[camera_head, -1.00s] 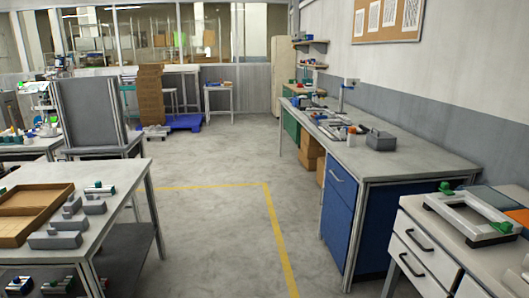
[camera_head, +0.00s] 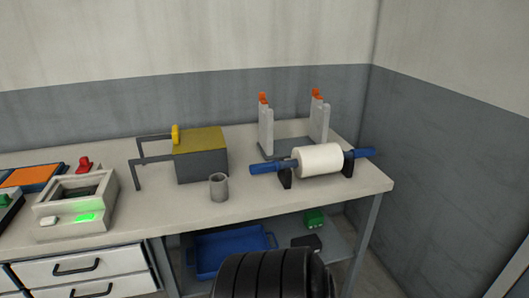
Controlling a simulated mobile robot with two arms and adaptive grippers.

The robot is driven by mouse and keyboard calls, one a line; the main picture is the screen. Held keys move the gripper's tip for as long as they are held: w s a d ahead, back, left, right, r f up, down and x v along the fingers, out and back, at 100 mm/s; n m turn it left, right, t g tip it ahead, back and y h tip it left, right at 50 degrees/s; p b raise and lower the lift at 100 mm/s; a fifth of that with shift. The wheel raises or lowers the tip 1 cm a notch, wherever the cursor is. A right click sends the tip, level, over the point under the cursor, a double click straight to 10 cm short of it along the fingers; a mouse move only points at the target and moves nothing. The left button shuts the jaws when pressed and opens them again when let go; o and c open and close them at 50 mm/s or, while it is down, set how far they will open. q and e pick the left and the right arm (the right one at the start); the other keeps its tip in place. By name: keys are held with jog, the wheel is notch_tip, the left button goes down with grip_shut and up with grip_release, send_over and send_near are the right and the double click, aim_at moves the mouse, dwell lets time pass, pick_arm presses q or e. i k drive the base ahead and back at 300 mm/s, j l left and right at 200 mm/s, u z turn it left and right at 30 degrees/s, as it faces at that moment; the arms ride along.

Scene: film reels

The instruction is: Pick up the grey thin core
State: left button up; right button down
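A small grey hollow cylinder (camera_head: 219,188), the grey thin core by its look, stands upright on the light grey bench top (camera_head: 250,218). It is close to the bench's front edge, just in front of a dark grey block with a yellow top (camera_head: 203,155). Its open end faces up, and nothing covers it. Neither of my grippers shows in the head view.
A white roll (camera_head: 319,160) on a blue shaft (camera_head: 271,167) rests on black supports to the right. Grey posts with orange tips (camera_head: 265,128) stand behind it. A device with a green light (camera_head: 75,205) sits left. A blue tray (camera_head: 230,254) is below.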

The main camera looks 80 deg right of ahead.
aim_at(219, 187)
jog(key=l+z, duration=0.15)
jog(key=z, duration=2.1)
jog(key=l+u, duration=0.15)
jog(key=u, duration=0.3)
jog(key=l+u, duration=0.15)
jog(key=u, duration=0.25)
jog(key=l+u, duration=0.2)
jog(key=u, duration=0.25)
jog(key=l+u, duration=0.15)
jog(key=u, duration=0.25)
